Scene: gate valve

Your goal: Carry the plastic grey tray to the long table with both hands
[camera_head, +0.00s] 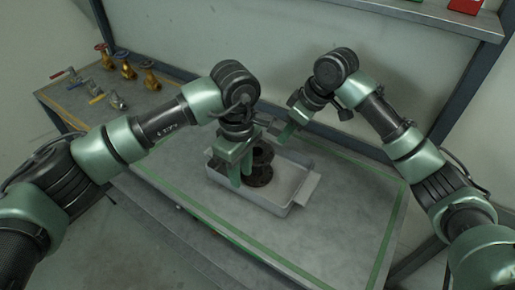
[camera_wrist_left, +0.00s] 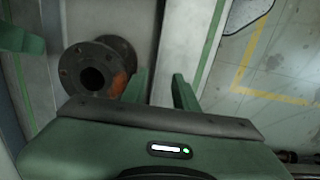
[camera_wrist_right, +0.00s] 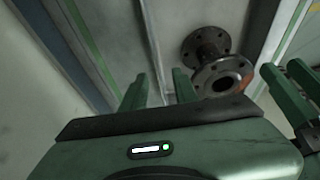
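The grey tray (camera_head: 287,182) is on a table with green edge stripes in the head view. A dark flanged pipe part (camera_head: 259,168) stands inside it; it also shows in the left wrist view (camera_wrist_left: 97,72) and the right wrist view (camera_wrist_right: 212,62). My left gripper (camera_head: 241,174) is over the tray's left part, beside the pipe part. Its fingers (camera_wrist_left: 162,90) are apart. My right gripper (camera_head: 284,135) is at the tray's far side, its fingers (camera_wrist_right: 158,88) apart. I cannot tell whether either gripper's fingers straddle a tray wall.
A surface (camera_head: 85,100) at the left bears several brass and steel valves (camera_head: 125,66). A shelf (camera_head: 430,12) with a red item (camera_head: 465,5) hangs at the upper right. The striped table (camera_head: 345,215) is clear to the right of the tray.

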